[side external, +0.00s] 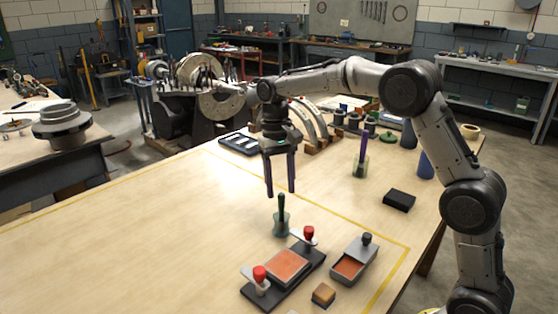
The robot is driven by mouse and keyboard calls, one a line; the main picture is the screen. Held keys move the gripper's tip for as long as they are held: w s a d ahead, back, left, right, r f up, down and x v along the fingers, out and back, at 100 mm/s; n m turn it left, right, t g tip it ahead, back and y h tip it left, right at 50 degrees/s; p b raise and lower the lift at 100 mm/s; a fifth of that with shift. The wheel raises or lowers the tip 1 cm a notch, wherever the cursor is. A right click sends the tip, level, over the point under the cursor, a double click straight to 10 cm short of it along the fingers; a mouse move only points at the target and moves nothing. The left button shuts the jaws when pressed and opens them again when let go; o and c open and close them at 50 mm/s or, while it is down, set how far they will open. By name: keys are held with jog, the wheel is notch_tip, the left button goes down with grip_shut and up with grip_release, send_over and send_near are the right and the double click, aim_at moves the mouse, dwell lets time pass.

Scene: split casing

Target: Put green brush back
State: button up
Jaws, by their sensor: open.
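A dark green brush handle (282,205) stands upright near the table's middle. Its lower end is in or on a translucent grey-green cup-like piece (281,226); I cannot tell whether it is seated inside. My gripper (280,192) points down above the handle with its two fingers apart and nothing between them. The fingertips look close to the top of the handle, and the exact gap is unclear. A second, purple brush handle (364,145) stands in a pale green translucent cup (360,168) further back on the right.
Just in front of the green brush is a black clamp base (265,291) with red knobs and an orange-brown plate (288,266). Beside it are a grey box (356,258) and a wooden block (323,295). A black block (398,200) lies right. The table's left is clear.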

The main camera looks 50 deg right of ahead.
notch_tip(320, 180, up, 8)
jog(key=w, duration=0.1)
jog(key=shift+d, duration=0.2)
jog(key=s+a+r+n+t, duration=0.1)
jog(key=s+r+n+t, duration=0.25)
jog(key=s, duration=1.25)
jog(key=s+f+t, duration=0.2)
jog(key=s+f, duration=0.2)
jog(key=s, duration=0.2)
jog(key=s+f+n+t, duration=0.1)
jog(key=s+f, duration=0.2)
jog(key=s, duration=0.4)
jog(key=shift+s+a+f+t+h, duration=0.3)
jog(key=shift+f+t, duration=0.05)
jog(key=shift+f, duration=0.05)
jog(key=shift+c, duration=0.2)
